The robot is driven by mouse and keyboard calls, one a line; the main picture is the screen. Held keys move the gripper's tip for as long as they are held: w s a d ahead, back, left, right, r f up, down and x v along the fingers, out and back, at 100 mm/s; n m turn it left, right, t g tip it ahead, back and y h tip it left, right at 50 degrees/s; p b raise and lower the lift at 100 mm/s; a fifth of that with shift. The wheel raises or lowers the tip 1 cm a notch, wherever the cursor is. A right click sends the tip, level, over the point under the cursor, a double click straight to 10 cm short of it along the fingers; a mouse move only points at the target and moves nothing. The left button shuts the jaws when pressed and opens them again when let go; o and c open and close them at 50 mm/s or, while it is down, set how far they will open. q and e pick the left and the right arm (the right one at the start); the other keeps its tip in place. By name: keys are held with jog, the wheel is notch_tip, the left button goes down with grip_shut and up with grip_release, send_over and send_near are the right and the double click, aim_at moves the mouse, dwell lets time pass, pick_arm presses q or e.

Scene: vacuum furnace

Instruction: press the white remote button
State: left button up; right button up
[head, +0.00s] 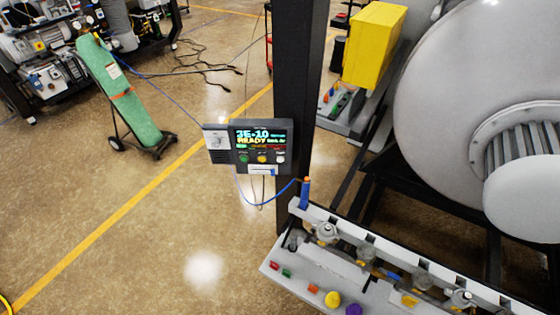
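A dark control box (235,168) is mounted on the black post (297,90) near the middle of the head view. Its lit screen (262,138) shows "3E-10" and "READY". Below the screen is a row of small buttons: a green one (243,158), a yellow one (262,159) and a whitish one (281,159) at the right end. The button labels are too small to read. Neither of my grippers is in view, and nothing covers the box front.
A large grey furnace vessel (440,80) and a yellow box (374,45) stand at right. A grey panel (380,290) with colored buttons and valves lies at lower right. Open floor (150,230) lies left of the post.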

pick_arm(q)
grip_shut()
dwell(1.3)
